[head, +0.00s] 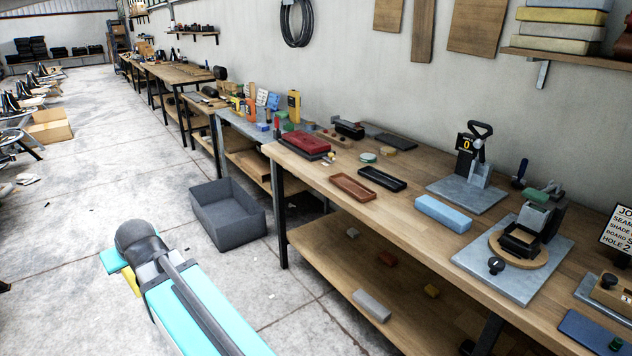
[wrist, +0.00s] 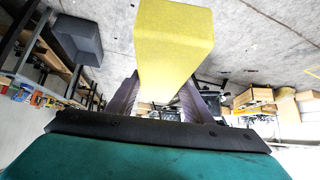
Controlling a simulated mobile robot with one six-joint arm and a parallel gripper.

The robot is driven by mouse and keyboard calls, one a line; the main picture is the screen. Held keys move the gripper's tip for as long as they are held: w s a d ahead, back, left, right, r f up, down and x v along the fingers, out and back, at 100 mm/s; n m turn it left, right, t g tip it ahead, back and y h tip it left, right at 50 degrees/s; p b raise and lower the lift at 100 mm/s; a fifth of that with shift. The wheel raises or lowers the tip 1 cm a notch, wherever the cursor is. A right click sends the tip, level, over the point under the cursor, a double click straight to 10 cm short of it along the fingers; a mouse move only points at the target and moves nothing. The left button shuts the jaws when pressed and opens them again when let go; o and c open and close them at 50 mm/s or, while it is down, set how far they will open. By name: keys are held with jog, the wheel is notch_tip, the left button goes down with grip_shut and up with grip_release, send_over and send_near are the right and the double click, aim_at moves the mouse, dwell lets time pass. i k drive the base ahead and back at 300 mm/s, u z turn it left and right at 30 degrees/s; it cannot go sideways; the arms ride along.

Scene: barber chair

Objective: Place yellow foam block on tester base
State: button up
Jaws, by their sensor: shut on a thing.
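The yellow foam block (wrist: 174,45) is held between the two fingers of my gripper (wrist: 160,100) in the wrist view. In the head view, a small part of a yellow piece (head: 131,282), likely the same block, shows beside my arm; the fingers are hidden there. On the bench, a grey metal plate with a lever press and a display reading 0, apparently the tester base (head: 464,197), stands towards the right back. Its plate looks bare in front of the press. The block is well away from it, over the floor left of the bench.
A blue block (head: 443,213) lies in front of the tester. A second grey plate (head: 500,283) with a round wooden fixture stands to its right. Brown (head: 352,187) and black (head: 382,178) trays lie further left. A grey bin (head: 229,217) is on the floor. The wooden bench front is clear.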

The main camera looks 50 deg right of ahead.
aim_at(460, 195)
jog(key=u, duration=0.1)
jog(key=k, duration=0.7)
jog(key=z, duration=1.35)
jog(key=i, duration=1)
jog(key=z, duration=0.05)
